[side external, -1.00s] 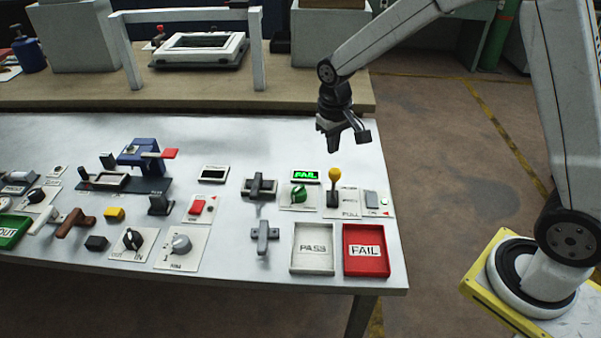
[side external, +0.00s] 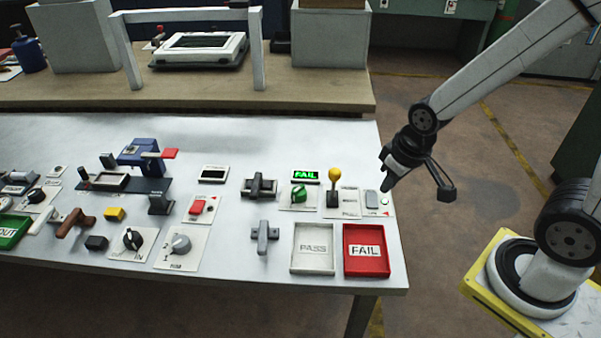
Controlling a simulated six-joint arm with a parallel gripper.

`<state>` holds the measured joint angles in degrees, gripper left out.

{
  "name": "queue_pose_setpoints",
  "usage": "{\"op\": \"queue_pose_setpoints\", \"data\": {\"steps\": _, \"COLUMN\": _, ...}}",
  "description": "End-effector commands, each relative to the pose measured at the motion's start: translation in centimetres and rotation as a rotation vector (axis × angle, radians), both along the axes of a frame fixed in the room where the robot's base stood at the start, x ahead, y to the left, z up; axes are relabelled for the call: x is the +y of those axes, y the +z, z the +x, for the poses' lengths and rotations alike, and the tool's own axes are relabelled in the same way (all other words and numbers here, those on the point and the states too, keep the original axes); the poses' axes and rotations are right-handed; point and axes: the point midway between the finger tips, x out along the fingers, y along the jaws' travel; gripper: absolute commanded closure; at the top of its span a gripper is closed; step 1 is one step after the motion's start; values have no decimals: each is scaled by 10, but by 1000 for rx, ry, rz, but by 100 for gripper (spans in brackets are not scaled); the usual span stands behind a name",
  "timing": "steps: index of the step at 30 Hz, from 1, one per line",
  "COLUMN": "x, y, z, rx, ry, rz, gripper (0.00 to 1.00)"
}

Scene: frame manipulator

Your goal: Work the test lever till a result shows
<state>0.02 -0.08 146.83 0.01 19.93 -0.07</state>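The lever with a yellow knob (side external: 334,175) stands upright on its dark base at the right of the table, beside a plate marked PULL (side external: 348,203). A small display (side external: 305,176) to its left shows FAIL in green. My gripper (side external: 416,192) is off the table's right edge, to the right of the lever and apart from it. Its fingers are spread open with nothing between them.
A white PASS tray (side external: 313,270) and a red FAIL tray (side external: 367,271) sit at the front right. A green knob (side external: 299,194) and a grey switch (side external: 371,198) flank the lever. Other controls fill the table's left. Free floor lies right of the table.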

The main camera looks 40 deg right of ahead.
Motion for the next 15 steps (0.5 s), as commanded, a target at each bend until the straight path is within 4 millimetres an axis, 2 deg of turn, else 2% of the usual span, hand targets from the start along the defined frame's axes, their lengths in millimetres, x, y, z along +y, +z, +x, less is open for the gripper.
{"op": "queue_pose_setpoints", "data": {"steps": 1, "x": 0, "y": 0, "z": 1, "rx": 1, "ry": 2, "rz": 0, "gripper": 68}}
{"op": "queue_pose_setpoints", "data": {"steps": 6, "x": -1, "y": 0, "z": 10, "rx": 11, "ry": 32, "rz": -9, "gripper": 16}}
{"op": "queue_pose_setpoints", "data": {"steps": 11, "x": -5, "y": -2, "z": 33, "rx": 36, "ry": 114, "rz": -28, "gripper": 16}}
{"op": "queue_pose_setpoints", "data": {"steps": 15, "x": -11, "y": -7, "z": 63, "rx": 71, "ry": 223, "rz": -51, "gripper": 16}}
